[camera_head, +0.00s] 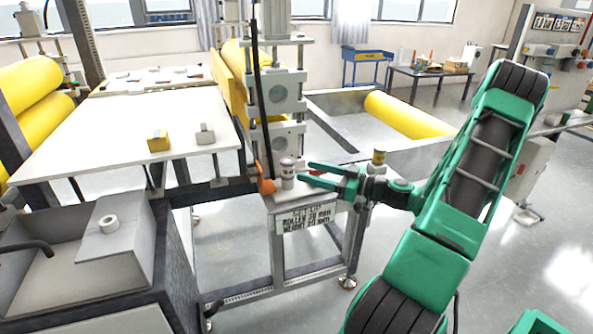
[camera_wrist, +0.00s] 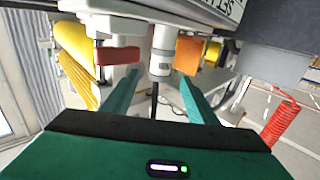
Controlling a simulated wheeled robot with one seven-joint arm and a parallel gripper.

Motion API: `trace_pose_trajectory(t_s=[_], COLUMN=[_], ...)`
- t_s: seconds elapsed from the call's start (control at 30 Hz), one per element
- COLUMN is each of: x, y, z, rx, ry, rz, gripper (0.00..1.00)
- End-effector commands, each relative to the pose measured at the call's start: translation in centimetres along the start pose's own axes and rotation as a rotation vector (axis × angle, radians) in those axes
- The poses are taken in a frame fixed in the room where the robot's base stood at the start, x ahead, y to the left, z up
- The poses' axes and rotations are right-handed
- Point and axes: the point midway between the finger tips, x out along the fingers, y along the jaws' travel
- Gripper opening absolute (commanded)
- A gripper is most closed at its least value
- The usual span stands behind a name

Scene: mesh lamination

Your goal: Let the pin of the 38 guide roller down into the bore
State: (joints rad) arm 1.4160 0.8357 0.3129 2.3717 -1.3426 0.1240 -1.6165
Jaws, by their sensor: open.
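The grey guide roller (camera_head: 288,172) stands upright on a small grey stand (camera_head: 284,200) with a printed label (camera_head: 306,216). The label speaks of a roller, but its figures are hard to read. My green gripper (camera_head: 306,171) is open just to the right of the roller, its two fingers pointing at it. In the wrist view the roller (camera_wrist: 161,50) shows between and just beyond the fingertips (camera_wrist: 160,76), with a gap on each side. Its pin and the bore are hidden, so I cannot tell how deep it sits.
An orange piece (camera_head: 265,185) is close to the left of the roller. A white table (camera_head: 130,120) with small blocks is at left. The floor at right is clear.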

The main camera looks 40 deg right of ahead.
Motion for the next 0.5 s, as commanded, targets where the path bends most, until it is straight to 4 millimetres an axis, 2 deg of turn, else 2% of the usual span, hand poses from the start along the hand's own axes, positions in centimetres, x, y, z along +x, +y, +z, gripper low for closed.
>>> trace_pose_trajectory(t_s=[0.2, 0.5], x=[-2.0, -2.2], y=[0.0, 0.0], z=[0.0, 0.0], rx=[0.0, 0.0], ry=[0.0, 0.0], rz=[0.0, -0.001], gripper=[0.53, 0.53])
